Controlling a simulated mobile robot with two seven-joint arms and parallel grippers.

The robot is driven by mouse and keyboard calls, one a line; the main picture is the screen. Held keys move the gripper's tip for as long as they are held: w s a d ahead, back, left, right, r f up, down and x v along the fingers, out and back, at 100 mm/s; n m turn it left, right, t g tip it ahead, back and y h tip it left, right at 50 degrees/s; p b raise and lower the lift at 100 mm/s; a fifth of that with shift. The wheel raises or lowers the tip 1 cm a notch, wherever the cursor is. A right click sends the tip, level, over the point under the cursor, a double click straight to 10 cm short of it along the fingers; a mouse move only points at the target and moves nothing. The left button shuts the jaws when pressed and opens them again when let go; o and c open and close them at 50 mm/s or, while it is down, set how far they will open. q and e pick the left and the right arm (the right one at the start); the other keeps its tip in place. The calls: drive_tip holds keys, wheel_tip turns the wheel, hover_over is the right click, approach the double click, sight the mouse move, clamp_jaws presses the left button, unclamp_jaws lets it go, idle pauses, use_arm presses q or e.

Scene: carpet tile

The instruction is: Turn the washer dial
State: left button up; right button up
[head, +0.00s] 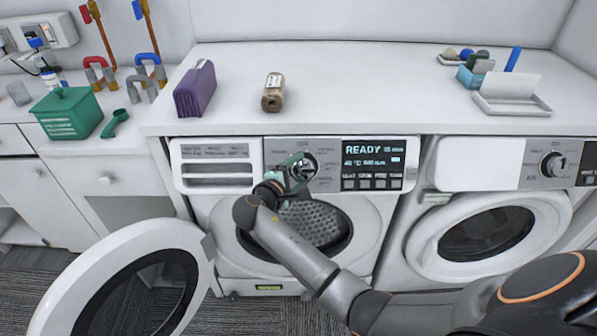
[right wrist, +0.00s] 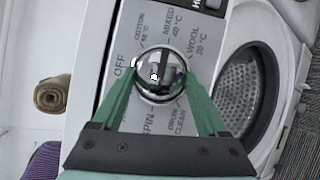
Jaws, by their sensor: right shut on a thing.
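The washer dial (right wrist: 158,75) is a round chrome knob on the grey control panel of the left washer (head: 230,285). It also shows in the head view (head: 307,166), partly covered by my gripper. Labels around it in the right wrist view include OFF, COTTON, MIXED, WOOL, DRUM CLEAN and SPIN. My right gripper (right wrist: 160,82) has its green fingers on either side of the dial, closed on it. The washer's display (head: 372,165) reads READY. My left gripper is not in view.
The washer's round door (head: 95,275) stands open at the lower left. A second machine (head: 490,232) stands to the right. On the counter are a purple item (head: 195,90), a brown roll (head: 273,92) and a white tray (head: 512,107). A green box (head: 67,113) is at the left.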

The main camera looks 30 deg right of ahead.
drive_tip(key=o, duration=1.3)
drive_tip(key=shift+c, duration=0.2)
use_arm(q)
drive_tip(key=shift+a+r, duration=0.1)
